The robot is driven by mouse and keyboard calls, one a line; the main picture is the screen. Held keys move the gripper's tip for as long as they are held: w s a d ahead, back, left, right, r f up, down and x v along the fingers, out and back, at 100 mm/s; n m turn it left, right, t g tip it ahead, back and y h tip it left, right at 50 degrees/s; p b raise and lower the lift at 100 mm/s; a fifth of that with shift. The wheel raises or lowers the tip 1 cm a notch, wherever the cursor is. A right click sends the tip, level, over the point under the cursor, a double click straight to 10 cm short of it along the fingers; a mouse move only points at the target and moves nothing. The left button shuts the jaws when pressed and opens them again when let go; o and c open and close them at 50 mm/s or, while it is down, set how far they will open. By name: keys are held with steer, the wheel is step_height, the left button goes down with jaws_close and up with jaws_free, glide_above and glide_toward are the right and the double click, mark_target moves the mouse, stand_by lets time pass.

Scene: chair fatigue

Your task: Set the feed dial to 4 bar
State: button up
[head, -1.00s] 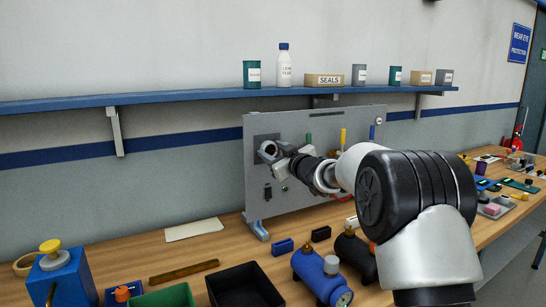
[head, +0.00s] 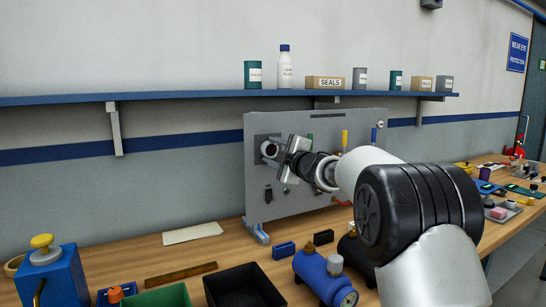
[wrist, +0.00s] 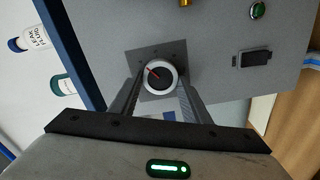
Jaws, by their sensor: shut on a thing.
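The feed dial (head: 269,150) is a round knob with a pale rim on a square grey plate at the upper left of the upright grey panel (head: 325,190). In the wrist view the dial (wrist: 153,89) shows a dark face with a red pointer, aimed to the upper left of that picture. Its scale marks are too small to read. My gripper (head: 277,156) is at the dial, with a finger on each side of it, and is shut on it. In the wrist view my gripper (wrist: 158,84) reaches up to the dial's rim.
Coloured handles (head: 344,139) stand on the panel right of the dial, and a black switch (wrist: 254,58) is close by. A blue shelf (head: 200,97) with cans and a bottle runs above. Black and green bins and a blue regulator (head: 318,277) stand on the bench in front.

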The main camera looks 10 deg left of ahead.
steer(key=shift+f+n, duration=0.1)
steer(key=shift+n, duration=0.5)
steer(key=shift+b, duration=0.35)
steer(key=o, duration=1)
steer(key=shift+o, duration=0.2)
steer(key=v, duration=1.7)
steer(key=shift+s+d, duration=0.2)
